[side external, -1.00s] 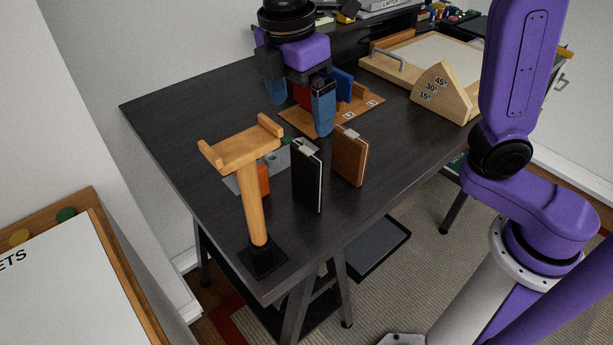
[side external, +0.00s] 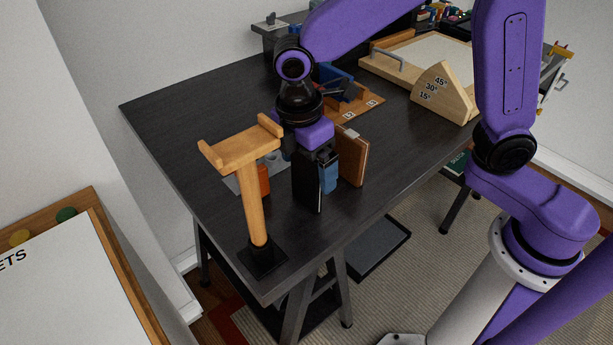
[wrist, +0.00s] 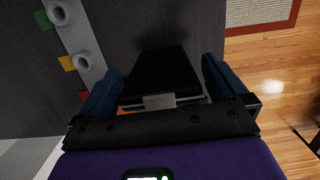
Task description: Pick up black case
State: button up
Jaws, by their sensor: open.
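The black case (side external: 308,192) stands upright near the front edge of the dark desk, between the wooden stand and a brown case. My gripper (side external: 308,165) is open and lowered around the top of the black case, with one blue finger in front of the brown case. In the wrist view the black case (wrist: 160,72) lies between the two open blue fingers, with gaps at both sides. Its light clip (wrist: 159,101) is close to the gripper body. Whether either finger touches the case cannot be told. The far finger is mostly hidden in the side view.
The brown case (side external: 354,160) stands close to the right of the gripper. A wooden T-shaped stand (side external: 254,200) is close on the left. A grey holder (wrist: 82,62) with rings lies beside the case. A wooden angle block (side external: 443,94) stands farther back.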

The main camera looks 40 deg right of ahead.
jog(key=shift+f, duration=0.3)
jog(key=c, duration=1)
jog(key=shift+r, duration=0.15)
